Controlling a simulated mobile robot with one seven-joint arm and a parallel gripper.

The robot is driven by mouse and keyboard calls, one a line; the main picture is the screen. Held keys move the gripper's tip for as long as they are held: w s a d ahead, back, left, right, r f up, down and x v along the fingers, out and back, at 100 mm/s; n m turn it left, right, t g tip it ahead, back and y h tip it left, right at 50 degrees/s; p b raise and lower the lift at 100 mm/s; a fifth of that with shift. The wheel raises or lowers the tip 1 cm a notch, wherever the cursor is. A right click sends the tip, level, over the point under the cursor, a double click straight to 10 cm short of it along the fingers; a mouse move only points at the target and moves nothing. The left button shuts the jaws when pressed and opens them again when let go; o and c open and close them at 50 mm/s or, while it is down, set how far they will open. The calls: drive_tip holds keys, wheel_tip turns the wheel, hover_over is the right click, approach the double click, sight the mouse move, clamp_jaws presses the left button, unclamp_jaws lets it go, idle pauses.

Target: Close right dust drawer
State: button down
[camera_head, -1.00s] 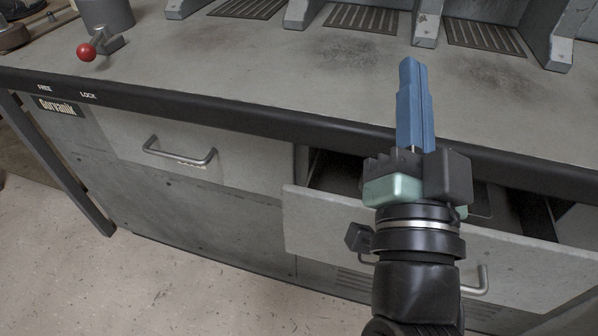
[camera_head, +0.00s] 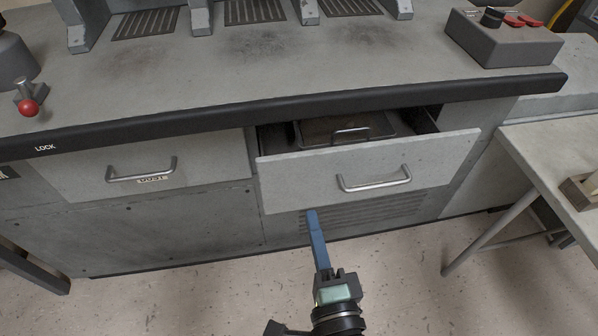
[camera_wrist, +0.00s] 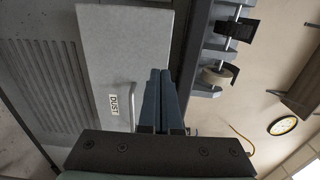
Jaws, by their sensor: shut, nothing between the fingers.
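The right dust drawer (camera_head: 300,180) is pulled out from the grey bench in the head view. Its front stands forward of the bench, with a metal bar handle (camera_head: 374,181) on it. A grey tray with a small handle (camera_head: 350,133) shows inside the drawer. My gripper (camera_head: 312,213) is shut and empty, its blue fingers pointing up near the drawer's lower edge, left of the handle. I cannot tell whether the fingertips touch the drawer. In the wrist view, my blue fingers (camera_wrist: 160,95) overlap the pale drawer front (camera_wrist: 120,55) with its DUST label (camera_wrist: 114,106).
The left drawer (camera_head: 80,180) is shut, its handle (camera_head: 143,171) and label showing. The black bench edge (camera_head: 200,117) runs above the drawers. A side table (camera_head: 550,150) stands at the right. Open floor (camera_head: 180,300) lies in front of the bench.

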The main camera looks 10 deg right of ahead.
sight(298, 164)
drive_tip(key=w+p, duration=0.1)
drive_tip(key=w, duration=0.9)
drive_tip(key=shift+w+a, duration=0.1)
drive_tip(key=shift+a, duration=0.1)
drive_tip(key=shift+w, duration=0.1)
